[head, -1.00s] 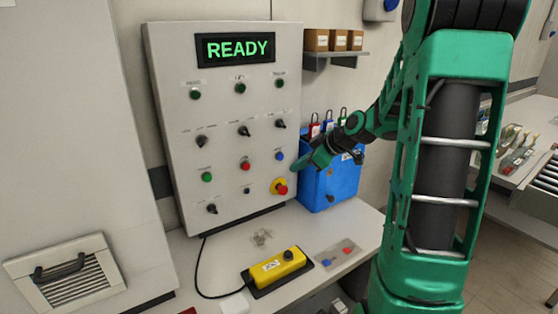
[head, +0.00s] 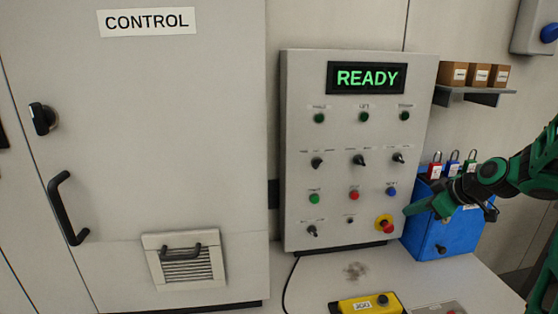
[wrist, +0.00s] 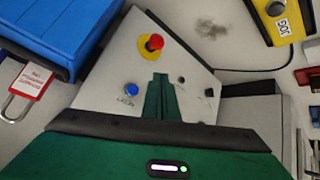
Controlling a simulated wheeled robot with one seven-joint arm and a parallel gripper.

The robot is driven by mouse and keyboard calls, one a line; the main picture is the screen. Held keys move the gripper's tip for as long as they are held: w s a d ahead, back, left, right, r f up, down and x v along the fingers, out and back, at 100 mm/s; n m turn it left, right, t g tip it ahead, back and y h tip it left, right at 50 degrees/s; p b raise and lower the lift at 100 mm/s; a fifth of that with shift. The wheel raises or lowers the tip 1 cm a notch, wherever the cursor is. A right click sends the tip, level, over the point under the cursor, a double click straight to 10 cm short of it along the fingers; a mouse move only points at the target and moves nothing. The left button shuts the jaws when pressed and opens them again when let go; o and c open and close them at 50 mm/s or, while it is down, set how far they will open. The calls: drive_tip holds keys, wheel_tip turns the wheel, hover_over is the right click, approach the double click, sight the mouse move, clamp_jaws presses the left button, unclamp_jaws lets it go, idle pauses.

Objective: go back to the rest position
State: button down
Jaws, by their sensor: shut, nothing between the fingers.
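My green gripper (head: 409,209) is at the right of the head view, in front of the blue box and just right of the emergency stop. In the wrist view its fingers (wrist: 160,97) are together with nothing between them. The grey control panel (head: 300,150) stands upright, and its display (head: 366,78) reads READY in green. The red emergency stop on its yellow base (head: 385,225) sits at the panel's lower right; it also shows in the wrist view (wrist: 153,43), beyond the fingertips. I cannot tell the exact gap between gripper and panel.
The blue box (head: 440,239) with padlocks on top stands right of the panel. A yellow pendant (head: 367,305) lies on the bench (head: 400,277). A grey CONTROL cabinet (head: 200,110) stands left. A shelf (head: 480,91) with small boxes hangs at the upper right.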

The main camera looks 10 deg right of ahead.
drive_tip(key=s+a+m+g+h, duration=0.1)
drive_tip(key=s+m+g, duration=0.3)
drive_tip(key=s, duration=1.2)
drive_tip(key=s+a+f+m+g+h, duration=0.1)
drive_tip(key=s+a+m+g, duration=0.3)
drive_tip(key=s+m, duration=0.5)
drive_tip(key=s, duration=0.8)
drive_tip(key=shift+s+a+m+g+h, duration=0.2)
drive_tip(key=shift+m+g+h, duration=0.1)
drive_tip(key=shift+m+h, duration=0.1)
drive_tip(key=shift+w, duration=0.1)
drive_tip(key=shift+w+f, duration=0.25)
drive_tip(key=shift+w, duration=0.35)
